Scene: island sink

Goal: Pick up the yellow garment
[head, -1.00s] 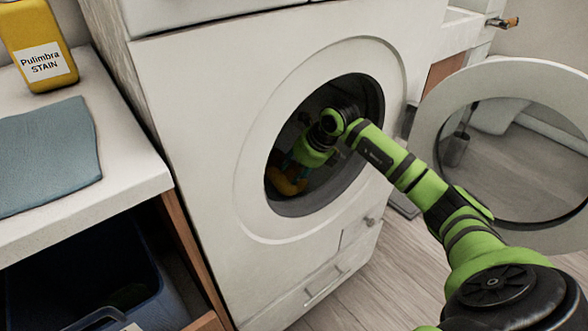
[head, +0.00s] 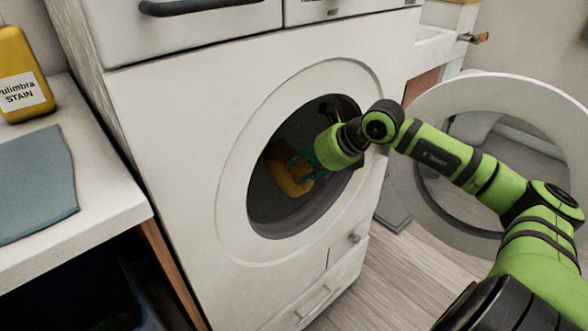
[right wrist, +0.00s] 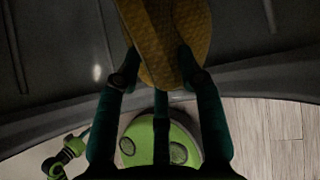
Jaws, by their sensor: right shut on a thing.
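The yellow garment (head: 284,174) is inside the drum of the white washing machine, just behind the round opening. My right gripper (head: 301,166) reaches in through the opening, its teal fingers shut on the garment. In the right wrist view the garment (right wrist: 160,38) hangs between the fingertips of the right gripper (right wrist: 160,72), with the dark drum wall around it. The lower part of the garment is partly hidden in the dark drum in the head view. My left gripper is not in view.
The washing machine's round door (head: 425,135) stands open at the right, beside my right arm. A white counter (head: 110,185) at the left bears a blue-grey cloth (head: 35,185) and a yellow stain bottle (head: 22,80). A dark blue bin (head: 70,290) is below. Wooden floor shows in front.

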